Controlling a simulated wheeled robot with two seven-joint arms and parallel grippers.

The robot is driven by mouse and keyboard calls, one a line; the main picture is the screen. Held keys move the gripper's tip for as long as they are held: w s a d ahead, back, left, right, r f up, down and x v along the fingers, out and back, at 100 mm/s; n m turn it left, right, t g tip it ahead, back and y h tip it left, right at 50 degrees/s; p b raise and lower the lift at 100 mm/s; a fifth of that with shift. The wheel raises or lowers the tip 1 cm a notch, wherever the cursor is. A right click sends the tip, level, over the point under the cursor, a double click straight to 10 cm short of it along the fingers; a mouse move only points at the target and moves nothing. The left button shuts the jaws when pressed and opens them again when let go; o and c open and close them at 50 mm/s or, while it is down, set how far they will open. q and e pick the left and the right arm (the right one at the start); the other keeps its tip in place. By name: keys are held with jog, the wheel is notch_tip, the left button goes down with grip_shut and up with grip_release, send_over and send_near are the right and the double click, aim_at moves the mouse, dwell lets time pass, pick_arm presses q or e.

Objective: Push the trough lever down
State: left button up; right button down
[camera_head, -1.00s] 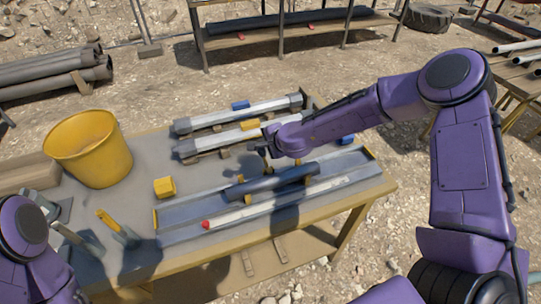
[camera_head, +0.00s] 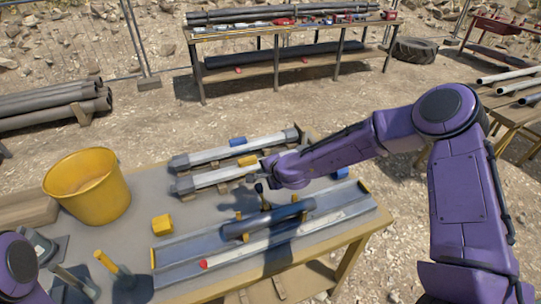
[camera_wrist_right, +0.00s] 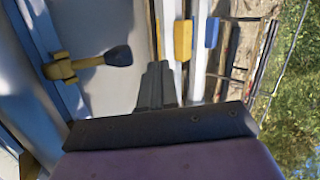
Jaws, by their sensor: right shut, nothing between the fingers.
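The trough (camera_head: 185,248) is a long grey-blue channel on the near table. Its lever (camera_head: 259,188) has a dark knob and a brass-coloured base and stands up near the trough's middle. In the right wrist view the lever (camera_wrist_right: 118,55) lies to the left of the fingers, with a visible gap. My right gripper (camera_head: 266,181) is close by the lever's knob in the head view, partly hidden by its own wrist. Its fingers (camera_wrist_right: 158,82) are shut and empty.
A dark pipe (camera_head: 268,218) and a pale pipe with a red end (camera_head: 240,255) lie along the trough. Two grey pipes with blocks lie behind. A yellow bucket (camera_head: 88,187), yellow block (camera_head: 162,225) and yellow-handled tool (camera_head: 107,263) are at left.

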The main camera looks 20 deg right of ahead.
pick_arm(q)
jog(key=shift+d+r, duration=0.1)
jog(key=shift+r, duration=0.65)
pick_arm(e)
notch_tip(320, 180, up, 11)
jog(key=d, duration=0.2)
jog(key=shift+f, duration=0.2)
